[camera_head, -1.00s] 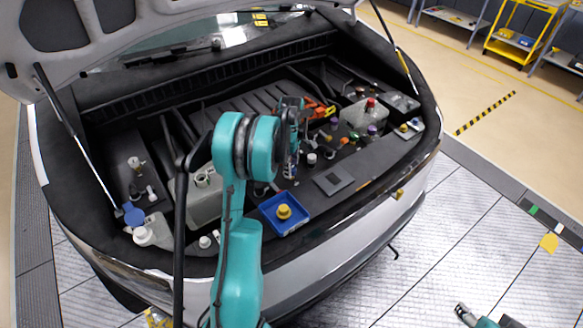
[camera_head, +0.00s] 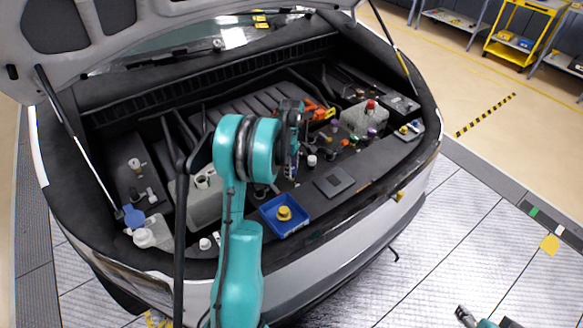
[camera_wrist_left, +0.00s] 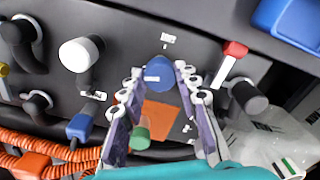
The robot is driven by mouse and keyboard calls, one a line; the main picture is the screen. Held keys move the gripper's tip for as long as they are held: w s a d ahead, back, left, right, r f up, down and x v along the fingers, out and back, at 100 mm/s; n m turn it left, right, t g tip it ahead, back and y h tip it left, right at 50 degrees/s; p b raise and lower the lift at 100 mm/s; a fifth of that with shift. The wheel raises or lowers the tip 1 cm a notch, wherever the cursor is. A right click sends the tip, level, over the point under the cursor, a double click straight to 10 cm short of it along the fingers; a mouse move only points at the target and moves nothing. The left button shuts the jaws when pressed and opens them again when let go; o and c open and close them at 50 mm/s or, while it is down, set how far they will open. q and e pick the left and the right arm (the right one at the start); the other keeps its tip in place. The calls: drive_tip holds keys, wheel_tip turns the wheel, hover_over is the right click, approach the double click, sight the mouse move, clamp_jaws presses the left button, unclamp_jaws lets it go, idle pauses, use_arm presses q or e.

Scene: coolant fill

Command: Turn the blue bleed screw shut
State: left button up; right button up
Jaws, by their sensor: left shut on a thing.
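The blue bleed screw (camera_wrist_left: 158,72) is a round blue cap on the dark panel in the left wrist view. It sits between the two fingertips of my left gripper (camera_wrist_left: 160,80), which is shut on it from both sides. A white label (camera_wrist_left: 168,38) lies just beyond it. In the head view my left gripper (camera_head: 291,168) reaches down into the bay behind the teal arm, and the screw is hidden there. My right gripper (camera_head: 465,314) shows only partly at the bottom right, away from the car, and its jaw state is unclear.
A white-capped fitting (camera_wrist_left: 78,54), a red-tabbed hose connector (camera_wrist_left: 236,50) and a green cap (camera_wrist_left: 140,138) stand close around the left fingers. Orange corrugated cables (camera_wrist_left: 60,158) run at lower left. A blue tray (camera_head: 302,222) with a yellow cap rests on the front ledge.

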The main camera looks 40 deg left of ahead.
use_arm(q)
drive_tip(key=m, duration=1)
drive_tip(key=shift+m, duration=0.3)
drive_tip(key=m, duration=0.5)
drive_tip(key=shift+m, duration=2.5)
drive_tip(key=o, duration=1.2)
drive_tip(key=shift+c, duration=0.2)
